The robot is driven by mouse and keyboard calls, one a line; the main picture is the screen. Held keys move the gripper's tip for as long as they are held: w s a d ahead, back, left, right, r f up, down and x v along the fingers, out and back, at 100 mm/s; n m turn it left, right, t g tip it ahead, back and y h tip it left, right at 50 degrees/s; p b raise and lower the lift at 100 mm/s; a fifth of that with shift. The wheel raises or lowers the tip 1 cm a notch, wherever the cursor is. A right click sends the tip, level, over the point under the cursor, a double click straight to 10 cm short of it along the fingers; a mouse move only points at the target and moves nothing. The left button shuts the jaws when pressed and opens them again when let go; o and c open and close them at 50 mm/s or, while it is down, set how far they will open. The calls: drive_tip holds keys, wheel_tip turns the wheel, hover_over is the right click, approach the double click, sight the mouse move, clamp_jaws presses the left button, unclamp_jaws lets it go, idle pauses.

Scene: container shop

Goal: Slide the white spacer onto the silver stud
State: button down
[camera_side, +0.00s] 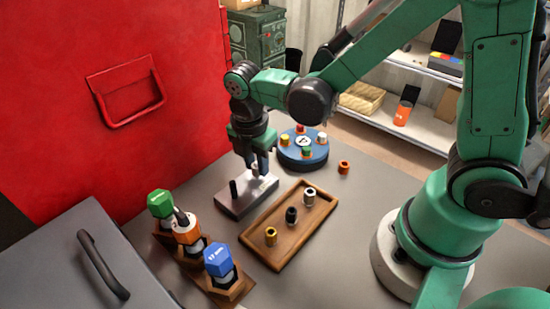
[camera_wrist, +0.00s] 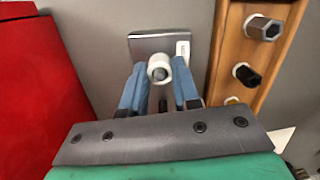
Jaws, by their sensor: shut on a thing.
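The white spacer (camera_wrist: 155,63) shows as a round ring with a hole, held between the blue fingers of my gripper (camera_wrist: 160,85) in the wrist view. A grey round shape fills the hole; I cannot tell for sure whether it is the silver stud's end inside the spacer. The metal block (camera_side: 231,207) lies on the table, with a dark stud (camera_side: 233,190) upright near its front left end. In the side view my gripper (camera_side: 260,165) points down over the block's back right end, where its fingers hide the spacer and any stud there.
A wooden tray (camera_side: 285,256) with yellow, black and silver pieces lies right of the block. A blue round stand (camera_side: 302,160) with small coloured pieces is close behind. An orange nut (camera_side: 344,167) lies loose. Hex-capped bottles (camera_side: 187,228) stand in front left; a red cabinet (camera_side: 110,110) rises at left.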

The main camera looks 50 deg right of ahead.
drive_tip(key=c, duration=0.6)
unclamp_jaws()
drive_tip(key=shift+o, duration=0.2)
drive_tip(key=shift+r, duration=3.5)
